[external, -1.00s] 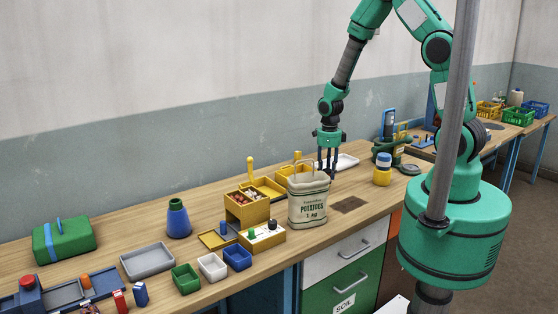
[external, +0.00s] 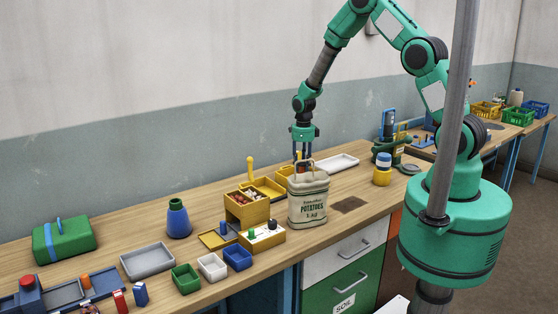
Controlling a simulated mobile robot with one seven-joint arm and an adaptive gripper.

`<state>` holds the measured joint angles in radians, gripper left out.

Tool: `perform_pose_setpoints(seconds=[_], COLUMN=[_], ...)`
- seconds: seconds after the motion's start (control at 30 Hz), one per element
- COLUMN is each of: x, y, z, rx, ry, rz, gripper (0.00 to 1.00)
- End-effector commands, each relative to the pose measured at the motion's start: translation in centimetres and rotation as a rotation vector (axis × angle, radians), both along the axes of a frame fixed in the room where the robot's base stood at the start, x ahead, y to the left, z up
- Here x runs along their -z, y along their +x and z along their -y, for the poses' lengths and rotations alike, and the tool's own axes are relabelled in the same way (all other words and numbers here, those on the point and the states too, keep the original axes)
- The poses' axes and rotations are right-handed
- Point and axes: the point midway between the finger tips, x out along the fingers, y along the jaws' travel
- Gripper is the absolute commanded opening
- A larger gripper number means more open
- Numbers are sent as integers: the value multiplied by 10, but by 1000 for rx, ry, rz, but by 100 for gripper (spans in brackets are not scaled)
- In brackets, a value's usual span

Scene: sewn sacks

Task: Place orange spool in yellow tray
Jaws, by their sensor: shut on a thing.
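My gripper (external: 304,157) points down just behind the potato sack (external: 308,205), near its handle. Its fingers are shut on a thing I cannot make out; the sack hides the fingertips. I cannot pick out an orange spool in this view. A yellow tray (external: 268,187) lies behind the yellow box of small parts, left of the gripper. A yellow piece with an upright post (external: 251,167) stands at its back. Another flat yellow tray (external: 213,240) lies in front, left of the box.
The yellow box (external: 246,211) holds several small items. A white tray (external: 338,163) lies right of the gripper. A blue bottle (external: 178,220), grey tray (external: 147,261) and small green, white and blue bins (external: 212,266) stand to the left.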

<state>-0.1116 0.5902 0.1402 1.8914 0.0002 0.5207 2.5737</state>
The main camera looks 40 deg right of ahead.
Motion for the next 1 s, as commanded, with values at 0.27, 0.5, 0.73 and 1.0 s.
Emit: perform_pose_setpoints(seconds=[0.27,0.5,0.73,1.0], x=[1,1,13,34], y=[14,14,13,14], z=[-2,-1,-1,-2], rx=[0,0,0,0], ry=[0,0,0,0], rz=[0,0,-2,0], gripper=[9,9,9,9])
